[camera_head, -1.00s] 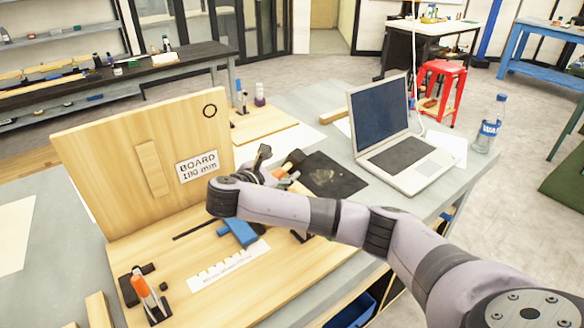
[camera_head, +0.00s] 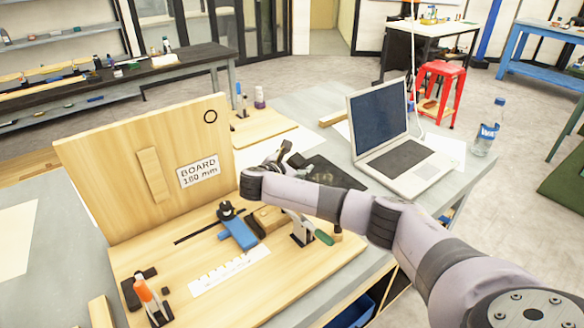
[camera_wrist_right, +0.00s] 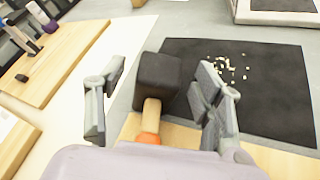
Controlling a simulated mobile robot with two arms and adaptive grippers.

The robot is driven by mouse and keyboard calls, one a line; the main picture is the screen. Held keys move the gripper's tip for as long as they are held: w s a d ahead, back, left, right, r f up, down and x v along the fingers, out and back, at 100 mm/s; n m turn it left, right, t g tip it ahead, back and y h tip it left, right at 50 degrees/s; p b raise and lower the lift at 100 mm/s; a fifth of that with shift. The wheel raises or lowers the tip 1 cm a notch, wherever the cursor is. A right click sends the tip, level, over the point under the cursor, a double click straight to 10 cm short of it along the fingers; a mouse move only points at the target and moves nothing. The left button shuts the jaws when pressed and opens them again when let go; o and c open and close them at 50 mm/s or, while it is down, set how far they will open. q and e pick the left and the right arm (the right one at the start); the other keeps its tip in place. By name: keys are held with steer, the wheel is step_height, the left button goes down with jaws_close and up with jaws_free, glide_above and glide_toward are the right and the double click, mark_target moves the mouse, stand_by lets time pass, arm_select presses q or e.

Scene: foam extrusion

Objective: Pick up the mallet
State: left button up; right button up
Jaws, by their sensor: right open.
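The mallet has a black block head (camera_wrist_right: 158,80) and a pale wooden handle with an orange part (camera_wrist_right: 151,120). In the right wrist view its head lies between the two fingers of my right gripper (camera_wrist_right: 162,74), with a visible gap to the left finger and a smaller one to the right. The gripper is open. My left gripper is not in view.
A black mat (camera_head: 335,175) with pale crumbs lies beyond the mallet, and an open laptop (camera_head: 405,160) stands to its right. An upright board (camera_head: 110,190) is on the left. A blue clamp-like piece (camera_head: 238,232) and a green-handled tool (camera_head: 323,237) are near my forearm.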

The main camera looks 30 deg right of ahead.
steer(key=shift+c, duration=0.4)
jaws_close()
stand_by(0.4)
